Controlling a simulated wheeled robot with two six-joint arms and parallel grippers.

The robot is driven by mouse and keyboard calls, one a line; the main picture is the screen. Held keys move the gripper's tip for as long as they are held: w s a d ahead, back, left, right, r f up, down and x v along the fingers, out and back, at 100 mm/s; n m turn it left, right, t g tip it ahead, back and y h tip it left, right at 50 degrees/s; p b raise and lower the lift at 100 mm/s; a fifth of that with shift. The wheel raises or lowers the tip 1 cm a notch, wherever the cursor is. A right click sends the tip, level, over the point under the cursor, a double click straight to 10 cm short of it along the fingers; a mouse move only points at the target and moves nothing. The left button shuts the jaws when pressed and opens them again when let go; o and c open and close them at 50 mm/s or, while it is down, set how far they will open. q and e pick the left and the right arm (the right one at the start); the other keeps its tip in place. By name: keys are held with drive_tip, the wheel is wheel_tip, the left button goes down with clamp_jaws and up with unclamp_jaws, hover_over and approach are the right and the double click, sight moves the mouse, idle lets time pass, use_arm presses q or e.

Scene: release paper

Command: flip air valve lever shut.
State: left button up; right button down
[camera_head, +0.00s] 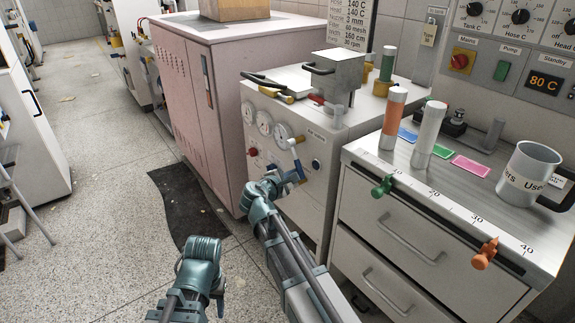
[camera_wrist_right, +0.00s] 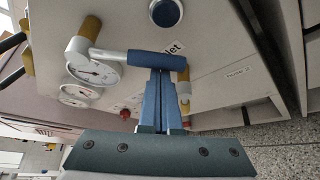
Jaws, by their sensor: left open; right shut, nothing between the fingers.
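The air valve lever has a blue sleeve on a pale arm (camera_head: 298,168) and hangs down from the valve on the front of the white gauge cabinet (camera_head: 310,175). In the right wrist view the blue sleeve (camera_wrist_right: 150,58) lies crosswise, joined to a white body with a brass-coloured end (camera_wrist_right: 90,27). My right gripper (camera_head: 290,181) is at the lever. Its shut fingers (camera_wrist_right: 162,75) reach the sleeve's edge, with nothing between them; whether they touch it I cannot tell. My left gripper (camera_head: 203,280) is open and empty, low over the floor, away from the valve.
Round gauges (camera_head: 264,123) sit left of the valve, and a blue button (camera_head: 316,164) sits right of it. A drawer unit (camera_head: 400,230) with green (camera_head: 383,187) and orange (camera_head: 485,254) knobs stands to the right. A pink cabinet (camera_head: 185,100) stands behind left. Floor at left is open.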

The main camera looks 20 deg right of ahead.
sight(300, 169)
drive_tip(key=s+r+n+g+p, duration=0.1)
drive_tip(key=r+n+p, duration=0.1)
drive_tip(key=p, duration=0.1)
drive_tip(key=s+d+r+n+g+p, duration=0.1)
drive_tip(key=s+r+n+g+p, duration=0.1)
drive_tip(key=p, duration=0.2)
drive_tip(key=shift+s+d+r+g, duration=0.1)
drive_tip(key=shift+s+d+g, duration=0.1)
drive_tip(key=shift+g, duration=0.1)
drive_tip(key=r+n+g+p, duration=0.1)
drive_tip(key=s+r+g+p, duration=0.1)
drive_tip(key=r+p, duration=0.1)
drive_tip(key=shift+d+n+h+p, duration=0.2)
drive_tip(key=shift+n+h+p, duration=0.1)
drive_tip(key=shift+n+h, duration=0.1)
drive_tip(key=shift+r, duration=0.1)
